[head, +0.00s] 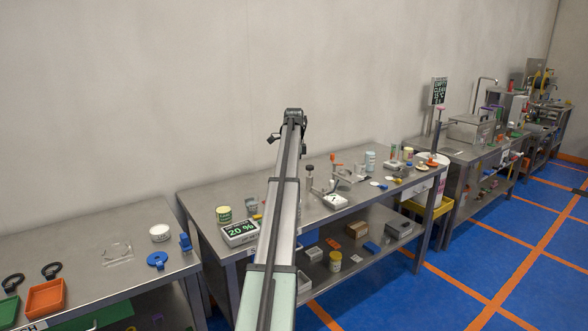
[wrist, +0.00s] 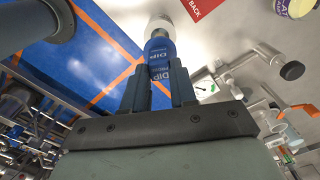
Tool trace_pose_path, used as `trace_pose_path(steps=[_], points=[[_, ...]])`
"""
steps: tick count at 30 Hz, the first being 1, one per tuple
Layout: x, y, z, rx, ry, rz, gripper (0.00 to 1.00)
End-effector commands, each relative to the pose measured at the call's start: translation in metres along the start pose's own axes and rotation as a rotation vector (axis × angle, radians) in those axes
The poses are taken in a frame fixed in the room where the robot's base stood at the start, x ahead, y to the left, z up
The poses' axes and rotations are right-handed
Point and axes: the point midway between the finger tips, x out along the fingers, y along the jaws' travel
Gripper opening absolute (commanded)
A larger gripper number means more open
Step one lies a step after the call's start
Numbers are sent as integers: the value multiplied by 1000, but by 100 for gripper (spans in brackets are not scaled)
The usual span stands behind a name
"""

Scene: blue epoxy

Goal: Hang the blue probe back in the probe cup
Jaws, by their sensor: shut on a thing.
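The blue probe (wrist: 160,52), with white "DIP" lettering on its body, is between the two dark fingers of my gripper (wrist: 159,88) in the wrist view. My gripper is shut on it. A white rounded piece (wrist: 158,24) shows at the probe's far end; I cannot tell whether it is part of the probe or a thing behind it. In the head view my arm covers the middle of the bench, and I cannot make out the gripper or the probe there. I cannot identify the probe cup with certainty.
A metal stand with dark knobs (wrist: 291,70) is right of the probe in the wrist view.

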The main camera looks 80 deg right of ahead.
Motion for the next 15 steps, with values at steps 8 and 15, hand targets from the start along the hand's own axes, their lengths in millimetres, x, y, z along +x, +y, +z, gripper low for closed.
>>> trace_pose_path(steps=[8,15], points=[[5,0,0,0,0,0,0],[9,0,0,0,0,-1,0]])
